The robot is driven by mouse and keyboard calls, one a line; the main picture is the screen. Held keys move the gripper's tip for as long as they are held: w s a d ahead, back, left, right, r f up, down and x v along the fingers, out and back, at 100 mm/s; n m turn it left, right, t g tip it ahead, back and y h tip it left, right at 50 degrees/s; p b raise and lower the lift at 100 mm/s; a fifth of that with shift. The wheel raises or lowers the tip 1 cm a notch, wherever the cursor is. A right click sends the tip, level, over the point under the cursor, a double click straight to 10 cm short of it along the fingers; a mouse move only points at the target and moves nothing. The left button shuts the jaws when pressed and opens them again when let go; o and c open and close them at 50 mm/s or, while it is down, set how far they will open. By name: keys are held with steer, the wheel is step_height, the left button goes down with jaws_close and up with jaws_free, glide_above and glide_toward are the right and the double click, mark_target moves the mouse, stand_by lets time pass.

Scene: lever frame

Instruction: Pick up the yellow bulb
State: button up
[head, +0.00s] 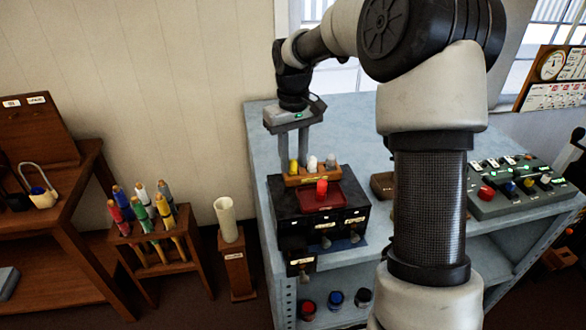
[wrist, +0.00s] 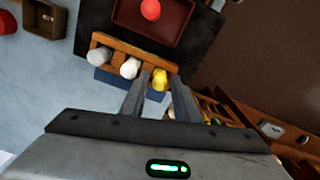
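The yellow bulb (head: 293,167) stands at the left end of a small wooden rack (head: 302,181) on a black cabinet; it also shows in the wrist view (wrist: 160,79). My gripper (head: 294,154) points down over the rack at the yellow bulb. In the wrist view its two fingers (wrist: 159,85) are apart, one on each side of the yellow bulb, and look open. Whether either finger touches the bulb cannot be told. A white bulb (head: 312,163) and a grey bulb (head: 330,160) stand beside it in the rack.
A red bulb (head: 321,188) sits in a red tray (wrist: 126,17) in front of the rack. The black cabinet (head: 288,215) stands on a blue-grey bench (head: 262,150). A switch panel (head: 515,200) is at the right. A stand of coloured rods (head: 150,215) is at the left.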

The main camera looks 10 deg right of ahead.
jaws_close()
